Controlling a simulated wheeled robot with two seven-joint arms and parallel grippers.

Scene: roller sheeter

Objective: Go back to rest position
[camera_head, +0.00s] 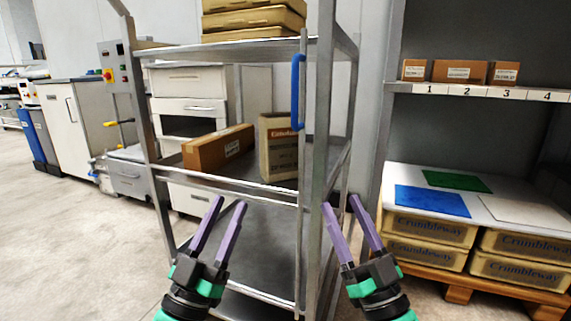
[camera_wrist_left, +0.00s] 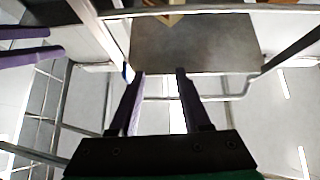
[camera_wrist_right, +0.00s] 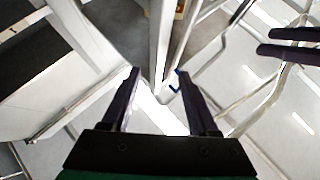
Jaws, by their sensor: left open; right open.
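My left gripper (camera_head: 226,207) is open and empty, with purple fingers pointing up. In the head view it is in front of the metal rack cart (camera_head: 225,183). Its fingers also show in the left wrist view (camera_wrist_left: 160,82), with nothing between them. My right gripper (camera_head: 340,206) is open and empty, in front of the cart's right post. Its dark fingers show in the right wrist view (camera_wrist_right: 160,78), also with nothing between them. Whether either gripper touches the cart cannot be told.
The cart's middle shelf holds a long brown box (camera_head: 217,149) and an upright carton (camera_head: 278,147). A blue handle (camera_head: 297,92) is on its right post. At right, a white board with blue (camera_head: 431,200) and green (camera_head: 457,181) mats lies on Crumbleway boxes (camera_head: 425,257). Floor (camera_head: 80,240) at left is clear.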

